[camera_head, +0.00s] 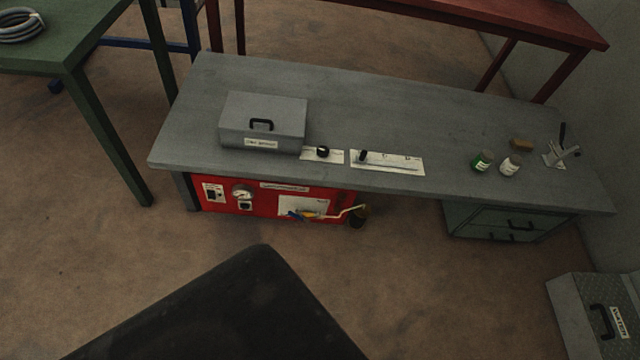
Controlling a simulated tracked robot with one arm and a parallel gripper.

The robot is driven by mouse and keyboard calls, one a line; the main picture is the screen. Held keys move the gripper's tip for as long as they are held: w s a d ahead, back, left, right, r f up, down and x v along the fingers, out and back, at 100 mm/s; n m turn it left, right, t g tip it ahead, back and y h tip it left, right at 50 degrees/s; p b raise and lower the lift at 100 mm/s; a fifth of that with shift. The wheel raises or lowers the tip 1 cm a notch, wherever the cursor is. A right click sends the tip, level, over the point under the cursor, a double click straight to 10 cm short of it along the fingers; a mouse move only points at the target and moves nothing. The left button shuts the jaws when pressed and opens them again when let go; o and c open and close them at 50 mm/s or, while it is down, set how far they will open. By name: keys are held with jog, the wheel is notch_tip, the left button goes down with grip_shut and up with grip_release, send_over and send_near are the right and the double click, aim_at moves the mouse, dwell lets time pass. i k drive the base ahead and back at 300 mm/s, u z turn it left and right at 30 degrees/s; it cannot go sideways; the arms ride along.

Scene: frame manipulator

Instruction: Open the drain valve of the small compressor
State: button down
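The small compressor appears as a red box (347,199) under the left part of the grey workbench. Its front carries a gauge (241,192), a switch plate (212,193) and white labels. Low on the front, before a white label, is a small valve-like fitting (303,214) with blue and yellow parts; its lever position is too small to tell. A pale yellowish pipe (345,210) runs right from there to a small dark cup (357,218). No gripper fingers show. A large dark block at the bottom, probably mine, hides the floor there.
The grey workbench (400,120) overhangs the red box and bears a grey case (262,118), panels with black knobs, and small jars. Drawers (512,221) stand under its right end. A green table (70,62) is at left, a metal box (592,318) at lower right. Floor before the compressor is clear.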

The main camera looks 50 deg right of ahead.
aim_at(291, 213)
jog(key=z, duration=1.25)
jog(key=i, duration=1)
jog(key=z, duration=0.05)
